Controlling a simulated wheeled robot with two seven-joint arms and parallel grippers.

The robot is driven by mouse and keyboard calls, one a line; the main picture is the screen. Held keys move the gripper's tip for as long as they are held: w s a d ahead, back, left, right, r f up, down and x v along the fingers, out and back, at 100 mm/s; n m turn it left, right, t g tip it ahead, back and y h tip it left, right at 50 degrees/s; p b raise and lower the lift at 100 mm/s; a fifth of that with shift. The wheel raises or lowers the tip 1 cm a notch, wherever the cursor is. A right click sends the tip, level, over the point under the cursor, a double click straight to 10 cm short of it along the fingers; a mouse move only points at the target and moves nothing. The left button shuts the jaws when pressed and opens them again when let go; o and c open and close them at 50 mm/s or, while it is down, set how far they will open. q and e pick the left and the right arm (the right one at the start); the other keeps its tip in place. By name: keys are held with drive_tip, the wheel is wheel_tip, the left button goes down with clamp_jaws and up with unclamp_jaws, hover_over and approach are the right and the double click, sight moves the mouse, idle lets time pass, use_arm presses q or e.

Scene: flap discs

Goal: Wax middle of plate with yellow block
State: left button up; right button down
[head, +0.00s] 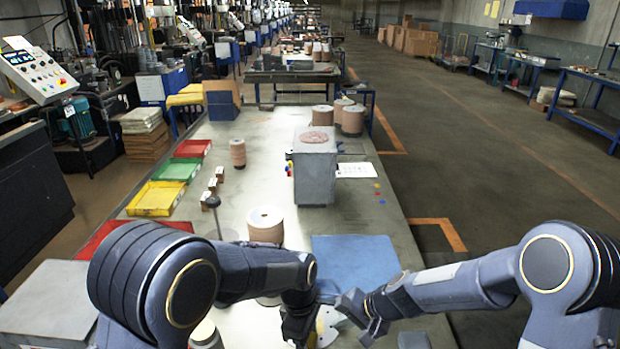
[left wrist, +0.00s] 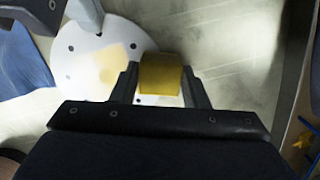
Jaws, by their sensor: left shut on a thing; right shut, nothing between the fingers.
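A white round plate (left wrist: 85,55) with dark holes shows in the left wrist view, with a pale yellow patch near its middle. Part of the plate (head: 327,322) also shows in the head view, mostly behind my grippers. My left gripper (head: 300,325) is shut on the yellow block (left wrist: 160,75), which is over the plate's right edge in the left wrist view. I cannot tell if the block touches the plate. My right gripper (head: 358,312) is shut and empty, beside the plate on its right in the head view.
A blue mat (head: 355,262) lies just beyond the plate. A reel of discs (head: 265,228) and a grey box (head: 314,175) stand farther back. Red, green and yellow trays (head: 155,199) line the left edge. The table's right side is mostly clear.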

use_arm(q)
drive_tip(key=shift+w, duration=3.15)
drive_tip(key=shift+r, duration=0.1)
wheel_tip(320, 180, up, 7)
